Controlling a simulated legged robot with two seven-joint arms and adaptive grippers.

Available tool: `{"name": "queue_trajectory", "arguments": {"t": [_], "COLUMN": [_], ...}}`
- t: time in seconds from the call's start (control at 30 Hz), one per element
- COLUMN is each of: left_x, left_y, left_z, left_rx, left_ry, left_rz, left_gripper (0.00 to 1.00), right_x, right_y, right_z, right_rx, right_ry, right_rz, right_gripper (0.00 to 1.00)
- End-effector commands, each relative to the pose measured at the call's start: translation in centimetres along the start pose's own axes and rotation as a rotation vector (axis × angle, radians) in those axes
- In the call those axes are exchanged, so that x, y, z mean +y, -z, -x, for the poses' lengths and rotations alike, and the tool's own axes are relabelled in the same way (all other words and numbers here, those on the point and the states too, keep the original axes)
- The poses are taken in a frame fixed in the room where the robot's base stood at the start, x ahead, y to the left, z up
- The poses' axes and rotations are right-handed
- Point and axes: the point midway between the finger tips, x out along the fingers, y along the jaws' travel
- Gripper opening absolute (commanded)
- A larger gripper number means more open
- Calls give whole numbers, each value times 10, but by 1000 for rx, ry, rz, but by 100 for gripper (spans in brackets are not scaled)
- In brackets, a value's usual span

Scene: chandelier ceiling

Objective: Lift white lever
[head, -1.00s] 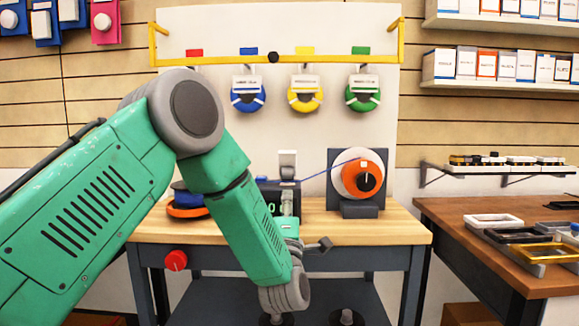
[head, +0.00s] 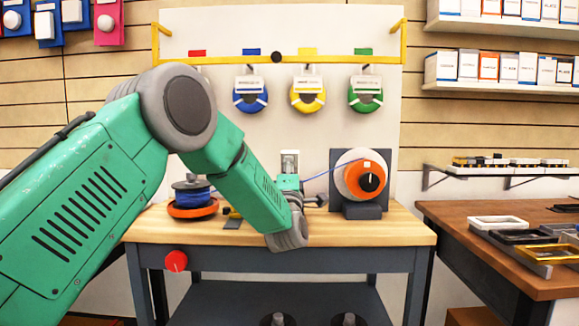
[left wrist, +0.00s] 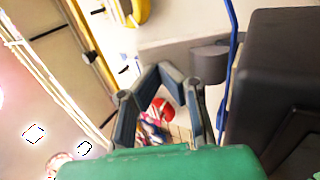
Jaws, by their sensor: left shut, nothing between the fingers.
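The white lever (head: 290,160) stands upright at the back of the workbench, above a small green part. My left forearm covers most of the machine below it. My left gripper (head: 318,201) only partly shows past the end of my arm, low and to the right of the lever. In the left wrist view the fingers of my left gripper (left wrist: 165,72) meet at the tips, with nothing between them. A grey rounded part (left wrist: 208,63) lies just beyond the tips; I cannot tell if it belongs to the lever. My right gripper is not in view.
A blue spool on an orange base (head: 193,200) stands left on the workbench (head: 375,230). A blue strand runs to an orange and white wheel (head: 366,178) at right. A large dark block (left wrist: 275,90) fills the wrist view's right side. The bench front is clear.

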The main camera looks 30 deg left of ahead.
Motion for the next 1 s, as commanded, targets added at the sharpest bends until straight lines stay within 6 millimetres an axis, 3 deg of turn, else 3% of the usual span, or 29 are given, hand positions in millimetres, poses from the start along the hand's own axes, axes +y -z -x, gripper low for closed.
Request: {"name": "queue_trajectory", "arguments": {"t": [0.17, 0.47, 1.0], "left_x": [1, 6, 13], "left_y": [0, 1, 0], "left_z": [-1, -8, -42], "left_rx": [0, 2, 1], "left_ry": [6, 85, 516], "left_rz": [0, 2, 2], "left_gripper": [0, 0, 0], "right_x": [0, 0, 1], "right_y": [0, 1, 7], "right_z": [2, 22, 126], "right_rx": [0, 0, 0], "right_ry": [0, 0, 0], "right_rz": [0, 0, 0], "right_gripper": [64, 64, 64]}}
